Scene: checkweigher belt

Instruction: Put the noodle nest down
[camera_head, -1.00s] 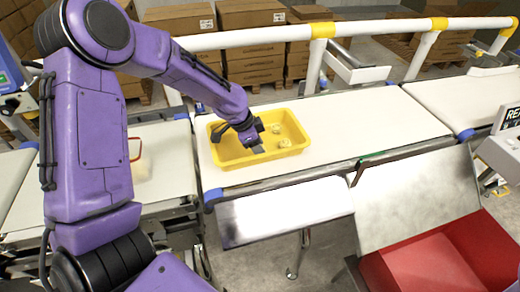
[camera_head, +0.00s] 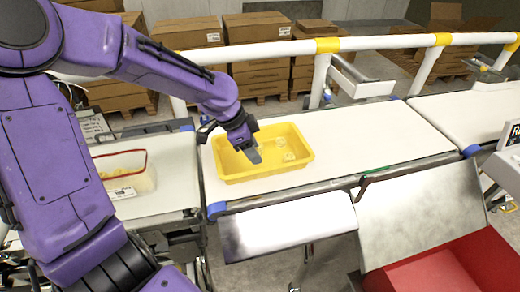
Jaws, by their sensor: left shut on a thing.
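A yellow tray (camera_head: 235,178) sits on the white belt, left of the middle. My left gripper (camera_head: 254,157) reaches down into the tray near its middle. It is shut on a noodle nest, which the fingers and the arm hide from this view. Two pale noodle nests lie in the right part of the tray, one nearer (camera_head: 289,157) and one just behind it (camera_head: 280,142). They stand apart from the gripper. My right gripper is not in view.
A clear container with a red rim (camera_head: 125,174) holds pale noodle nests on the left belt. A white rail with yellow joints (camera_head: 328,45) runs behind the belt. A metal chute (camera_head: 420,215) and a red bin (camera_head: 440,270) stand at the front right. The belt right of the tray is clear.

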